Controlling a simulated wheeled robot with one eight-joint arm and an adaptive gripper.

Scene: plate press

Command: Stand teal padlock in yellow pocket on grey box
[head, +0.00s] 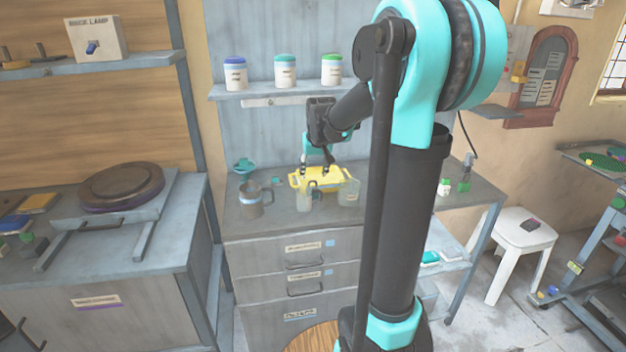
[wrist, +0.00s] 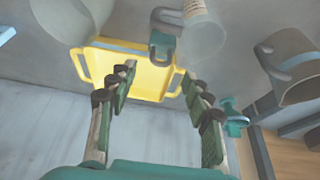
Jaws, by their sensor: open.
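A teal-grey padlock with a grey shackle (wrist: 164,22) lies at the edge of the yellow tray (wrist: 103,67) in the wrist view, just past my fingertips. My gripper (wrist: 160,76) is open and empty, with the tray showing between its fingers. In the head view my gripper (head: 318,168) points down over the tray (head: 345,178); I cannot make out the padlock clearly there. A yellow pocket-like part (head: 518,72) shows on a grey wall box (head: 519,42) at the right; its inside is too small to see.
A dark mug (head: 252,200) and two clear cups (head: 304,200) (head: 349,192) stand near the tray. A teal item (head: 244,165) lies behind the mug. A shelf with jars (head: 285,70) is above. A white stool (head: 515,232) stands right of the bench.

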